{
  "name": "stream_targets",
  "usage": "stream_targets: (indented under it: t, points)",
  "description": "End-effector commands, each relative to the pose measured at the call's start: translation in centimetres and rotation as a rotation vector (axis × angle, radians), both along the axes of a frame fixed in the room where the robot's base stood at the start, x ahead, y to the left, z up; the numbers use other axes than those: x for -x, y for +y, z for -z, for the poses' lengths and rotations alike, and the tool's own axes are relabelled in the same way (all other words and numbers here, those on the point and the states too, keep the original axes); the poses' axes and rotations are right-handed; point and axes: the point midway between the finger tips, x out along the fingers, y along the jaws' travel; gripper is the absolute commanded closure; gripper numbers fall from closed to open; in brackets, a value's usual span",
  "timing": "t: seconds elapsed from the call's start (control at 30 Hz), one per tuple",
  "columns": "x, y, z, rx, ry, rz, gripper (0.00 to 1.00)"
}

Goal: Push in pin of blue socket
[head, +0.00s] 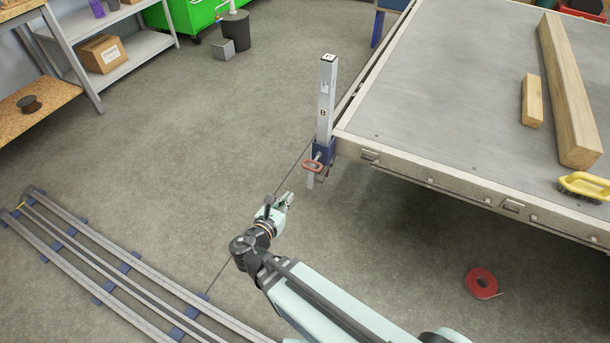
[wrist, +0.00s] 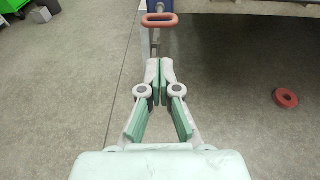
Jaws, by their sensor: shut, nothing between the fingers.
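The blue socket (head: 323,152) sits at the near left corner of the trailer frame, around a grey upright post (head: 326,100). Its pin has a red-orange loop handle (head: 313,166) that sticks out on the near side. In the wrist view the loop handle (wrist: 160,19) is at the top centre, beyond my fingertips, with part of the blue socket (wrist: 153,5) behind it. My gripper (head: 288,198) is below and left of the handle in the head view, apart from it. In the wrist view my gripper (wrist: 160,68) has its fingertips together with nothing between them. The pin's shaft is mostly hidden.
The trailer bed (head: 440,90) carries a long wooden beam (head: 570,95), a short block (head: 532,101) and a yellow-handled tool (head: 585,186). A red ring-shaped roll (head: 481,283) lies on the floor. Rails (head: 110,270) run at lower left. Floor around my gripper is clear.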

Motion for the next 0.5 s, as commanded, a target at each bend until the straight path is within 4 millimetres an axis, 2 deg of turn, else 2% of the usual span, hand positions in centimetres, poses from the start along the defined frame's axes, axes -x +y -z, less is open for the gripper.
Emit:
stream_targets:
  t: [0.27, 0.5]
  points:
    - [-1.4, -0.5, 0.4, -0.002, 0.0, 0.003, 1.0]
    - [-4.9, -2.0, 1.3, -0.001, 0.001, 0.004, 1.0]
